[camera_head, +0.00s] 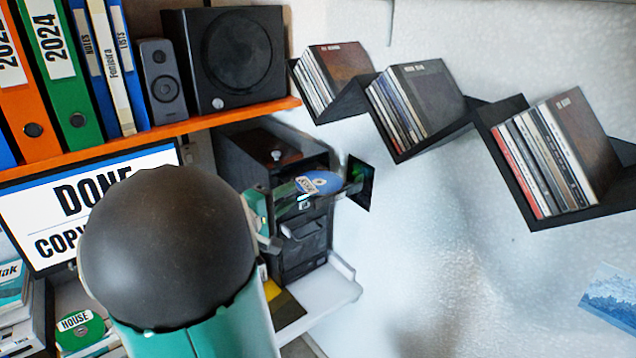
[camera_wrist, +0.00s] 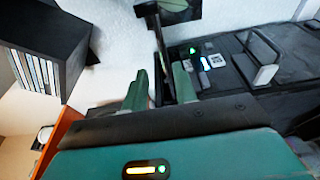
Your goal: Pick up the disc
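The disc (camera_head: 318,182), blue with a white label, lies on the pulled-out tray of a black disc machine (camera_head: 262,160) in the head view. My gripper (camera_wrist: 161,82) is at the tray, with its two green fingers apart in the wrist view. A dark, narrow part, seemingly the tray edge-on, shows between and beyond the fingers. I cannot make out the disc in the wrist view, nor whether the fingers touch it. In the head view my own arm hides the lower left of the machine and most of my gripper.
A screen (camera_head: 45,205) reading "DONE" stands left of my arm. An orange shelf (camera_head: 130,140) above it bears binders and speakers. Black zigzag wall shelves (camera_head: 480,112) with disc cases are on the right. A white ledge (camera_head: 318,300) lies below the machine.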

